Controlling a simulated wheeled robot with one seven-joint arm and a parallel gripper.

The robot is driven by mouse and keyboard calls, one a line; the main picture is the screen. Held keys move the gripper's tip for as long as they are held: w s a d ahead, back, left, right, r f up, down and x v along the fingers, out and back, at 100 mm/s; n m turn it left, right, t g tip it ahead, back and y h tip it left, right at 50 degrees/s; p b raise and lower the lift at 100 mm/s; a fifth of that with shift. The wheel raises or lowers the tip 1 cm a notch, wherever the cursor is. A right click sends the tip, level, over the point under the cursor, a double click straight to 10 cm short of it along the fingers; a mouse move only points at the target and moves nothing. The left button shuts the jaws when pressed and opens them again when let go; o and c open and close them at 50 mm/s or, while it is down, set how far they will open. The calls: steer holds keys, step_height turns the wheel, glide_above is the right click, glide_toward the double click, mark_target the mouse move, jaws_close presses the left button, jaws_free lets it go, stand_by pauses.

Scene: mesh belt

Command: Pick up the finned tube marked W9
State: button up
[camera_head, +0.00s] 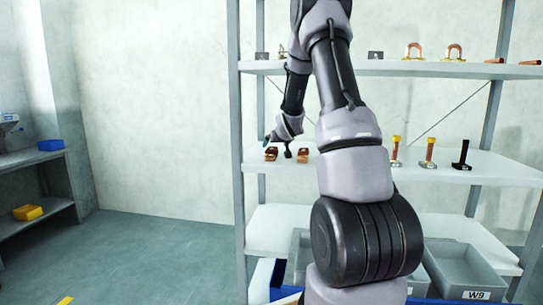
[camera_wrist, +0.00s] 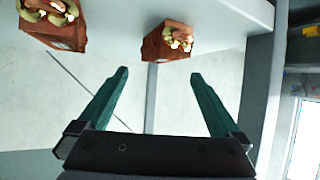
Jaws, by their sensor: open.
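My gripper (camera_wrist: 160,74) is open and empty in the wrist view, its two green fingers apart. In the head view my gripper (camera_head: 283,146) is at the middle shelf, near two small copper-brown pieces. One brown block (camera_wrist: 168,42) with shiny curled metal on its face lies ahead of the fingertips, apart from them. A second such block (camera_wrist: 58,28) is at the upper left of the wrist view. No W9 mark is legible on any piece; a W9 label (camera_head: 476,295) shows on a grey bin (camera_head: 455,268). I cannot tell which piece is the finned tube.
The middle shelf (camera_head: 495,170) also holds several upright pieces, including a copper-coloured one (camera_head: 429,153) and a black one (camera_head: 462,155). The upper shelf (camera_head: 440,69) holds copper U-bends (camera_head: 413,51) and rods. My arm hides part of the rack.

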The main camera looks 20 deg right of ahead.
mark_target(271, 149)
steer(key=x, duration=0.5)
steer(key=shift+w+a+f, duration=0.15)
steer(key=shift+w+f, duration=0.1)
steer(key=shift+f, duration=0.1)
jaws_close()
